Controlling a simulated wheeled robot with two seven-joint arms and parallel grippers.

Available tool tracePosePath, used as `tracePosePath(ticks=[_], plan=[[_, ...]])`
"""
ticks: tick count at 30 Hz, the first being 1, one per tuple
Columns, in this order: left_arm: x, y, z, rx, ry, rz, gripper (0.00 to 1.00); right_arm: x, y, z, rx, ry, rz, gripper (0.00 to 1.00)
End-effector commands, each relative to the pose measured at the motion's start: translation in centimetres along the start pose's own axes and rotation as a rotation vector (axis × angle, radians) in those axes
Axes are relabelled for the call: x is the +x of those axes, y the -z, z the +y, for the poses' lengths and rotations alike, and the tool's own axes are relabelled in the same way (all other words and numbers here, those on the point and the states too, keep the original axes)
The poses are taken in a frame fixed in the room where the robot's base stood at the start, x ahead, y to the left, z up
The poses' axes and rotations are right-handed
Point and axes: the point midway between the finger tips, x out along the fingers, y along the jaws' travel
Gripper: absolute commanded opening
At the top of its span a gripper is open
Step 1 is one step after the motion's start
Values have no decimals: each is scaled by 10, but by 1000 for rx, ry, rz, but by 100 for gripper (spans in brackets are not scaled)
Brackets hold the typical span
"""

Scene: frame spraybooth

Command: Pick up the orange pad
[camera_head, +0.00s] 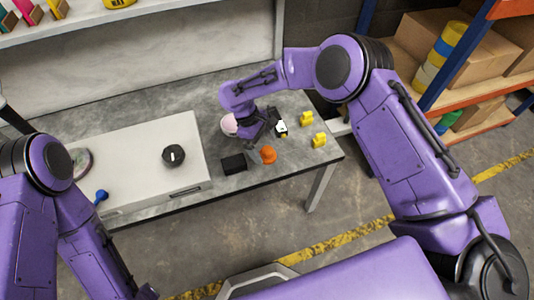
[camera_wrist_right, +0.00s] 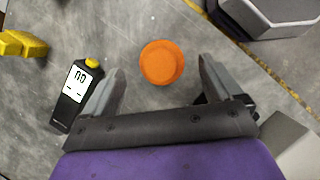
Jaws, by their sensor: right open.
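The orange pad (camera_head: 268,155) lies on the grey table near its front edge. In the right wrist view the orange pad (camera_wrist_right: 162,62) is round and lies ahead of my right gripper (camera_wrist_right: 160,85), roughly between the lines of its two fingers. My right gripper (camera_head: 268,130) is open and empty, and no finger is seen touching the pad. In the head view it hangs over the table just behind the pad. My left arm shows at the left, but its gripper is not in view.
A black-and-yellow meter (camera_wrist_right: 75,95) lies beside the left finger; it also shows in the head view (camera_head: 281,128). Yellow pieces (camera_head: 319,140) lie to the right. A black block (camera_head: 233,164) is left of the pad. A white box (camera_head: 135,150) fills the left.

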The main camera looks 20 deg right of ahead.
Motion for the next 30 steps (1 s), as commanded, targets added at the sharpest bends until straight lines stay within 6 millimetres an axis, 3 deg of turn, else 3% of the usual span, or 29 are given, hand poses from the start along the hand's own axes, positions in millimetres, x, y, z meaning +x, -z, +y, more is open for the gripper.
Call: tracePosePath(ticks=[5, 12, 13, 14, 18, 30], plan=[[0, 0, 0, 0, 0, 0, 43, 30, -2, -2, 1, 3, -2, 93], [0, 0, 0, 0, 0, 0, 43, 33, -2, -1, 1, 1, 0, 93], [0, 0, 0, 0, 0, 0, 43, 33, -2, -1, 1, 1, 0, 89], [0, 0, 0, 0, 0, 0, 43, 33, -2, -1, 1, 1, 0, 80], [0, 0, 0, 0, 0, 0, 43, 33, -2, -1, 1, 1, 0, 34], [0, 0, 0, 0, 0, 0, 43, 25, -5, -1, 1, -2, 0, 32]])
